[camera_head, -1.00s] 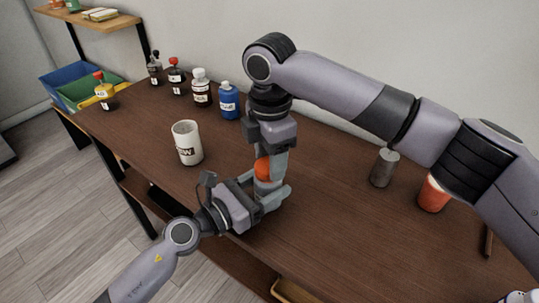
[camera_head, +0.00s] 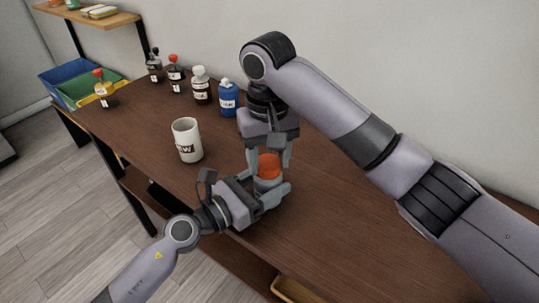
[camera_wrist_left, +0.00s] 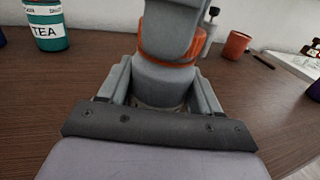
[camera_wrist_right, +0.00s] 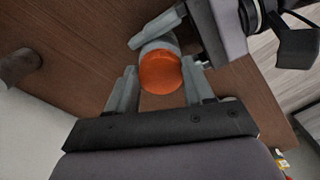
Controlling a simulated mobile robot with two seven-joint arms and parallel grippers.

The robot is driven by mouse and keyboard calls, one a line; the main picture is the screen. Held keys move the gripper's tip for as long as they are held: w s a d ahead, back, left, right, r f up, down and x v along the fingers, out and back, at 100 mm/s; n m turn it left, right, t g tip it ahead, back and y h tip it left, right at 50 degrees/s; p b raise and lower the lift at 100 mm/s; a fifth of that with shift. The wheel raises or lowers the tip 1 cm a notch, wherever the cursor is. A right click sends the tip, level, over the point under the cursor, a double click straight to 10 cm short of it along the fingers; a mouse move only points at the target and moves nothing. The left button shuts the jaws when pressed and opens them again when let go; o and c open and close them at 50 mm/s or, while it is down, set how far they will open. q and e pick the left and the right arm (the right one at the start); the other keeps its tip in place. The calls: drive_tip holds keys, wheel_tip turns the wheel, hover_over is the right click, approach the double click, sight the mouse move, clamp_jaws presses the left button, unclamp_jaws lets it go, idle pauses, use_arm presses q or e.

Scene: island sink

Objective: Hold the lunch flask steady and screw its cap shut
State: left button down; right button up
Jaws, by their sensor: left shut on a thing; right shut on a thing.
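The lunch flask (camera_head: 266,183) stands upright on the table, its pale grey body partly hidden by fingers. Its orange cap (camera_head: 269,164) sits on top; it also shows in the right wrist view (camera_wrist_right: 160,72). My left gripper (camera_head: 268,192) is shut on the flask body, from the side and low down. The body shows between its fingers in the left wrist view (camera_wrist_left: 162,82). My right gripper (camera_head: 270,157) comes from above and is shut on the cap, a finger on each side. One of its fingers covers part of the cap in the left wrist view.
A white mug (camera_head: 187,140) stands left of the flask. Several bottles, one blue (camera_head: 228,98), line the back edge. A teal tea tin (camera_wrist_left: 48,28) and a terracotta cup (camera_wrist_left: 236,46) show in the left wrist view. Table in front of the mug is clear.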

drive_tip(key=m, duration=0.6)
drive_tip(key=shift+a+m, duration=0.15)
drive_tip(key=shift+m, duration=0.15)
drive_tip(key=m, duration=0.6)
drive_tip(key=shift+a, duration=0.1)
drive_tip(key=m, duration=0.6)
drive_tip(key=shift+w+m, duration=0.15)
drive_tip(key=shift+m, duration=0.25)
drive_tip(key=m, duration=0.7)
drive_tip(key=shift+w, duration=0.15)
drive_tip(key=o, duration=1)
